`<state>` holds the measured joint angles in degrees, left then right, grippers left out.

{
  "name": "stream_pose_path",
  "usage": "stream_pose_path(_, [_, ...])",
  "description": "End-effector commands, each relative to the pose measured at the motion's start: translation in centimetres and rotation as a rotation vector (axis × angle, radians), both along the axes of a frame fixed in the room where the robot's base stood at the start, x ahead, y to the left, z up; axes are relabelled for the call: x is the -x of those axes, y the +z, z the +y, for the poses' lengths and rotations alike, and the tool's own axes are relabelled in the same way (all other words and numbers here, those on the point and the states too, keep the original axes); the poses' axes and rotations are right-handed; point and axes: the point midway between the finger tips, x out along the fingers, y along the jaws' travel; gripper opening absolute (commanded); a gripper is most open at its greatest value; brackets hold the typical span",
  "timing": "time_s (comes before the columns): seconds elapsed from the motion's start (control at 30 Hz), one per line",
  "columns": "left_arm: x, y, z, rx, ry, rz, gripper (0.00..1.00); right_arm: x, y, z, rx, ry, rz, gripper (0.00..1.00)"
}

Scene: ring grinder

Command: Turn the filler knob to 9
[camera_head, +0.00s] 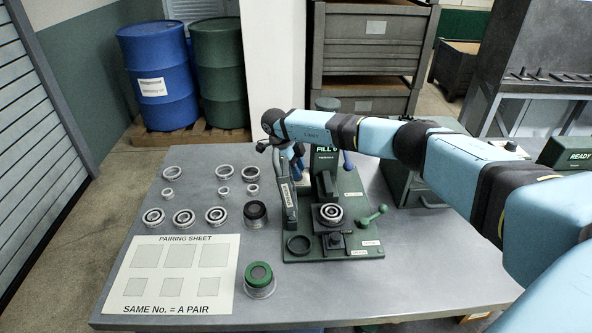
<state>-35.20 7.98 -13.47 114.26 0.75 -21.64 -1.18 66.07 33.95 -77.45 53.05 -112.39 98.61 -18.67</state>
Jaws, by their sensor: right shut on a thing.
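The green grinder stand (372,210) is on the grey table, with its filler column (325,165) at the back, labelled "FILL" and partly covered by my arm. My right arm reaches in from the right and bends down at the column's left side. My right gripper (298,168) is there, shut on what appears to be the filler knob. The knob's face and its numbers are hidden, so its setting cannot be read. A bearing (331,212) sits on the stand below the column. My left gripper is not in view.
Several loose rings and bearings (183,217) lie at the left of the table, above the white pairing sheet (170,275). A dark-topped pot (256,213) and a green-topped pot (259,278) stand left of the stand. A green ball-ended lever (372,215) sticks out at the right.

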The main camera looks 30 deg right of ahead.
Motion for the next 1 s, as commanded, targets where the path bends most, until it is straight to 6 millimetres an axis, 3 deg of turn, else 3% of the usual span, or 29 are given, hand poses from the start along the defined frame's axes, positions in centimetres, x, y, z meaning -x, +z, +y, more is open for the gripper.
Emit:
stream_pose_path(0.5, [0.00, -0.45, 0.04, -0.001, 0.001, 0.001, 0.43, -0.04, 0.04, -0.03, 0.000, -0.393, 0.000, 0.11])
stream_pose_path(1.0, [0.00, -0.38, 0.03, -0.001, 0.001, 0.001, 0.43, -0.05, 0.05, -0.05, -0.001, -0.543, -0.001, 0.11])
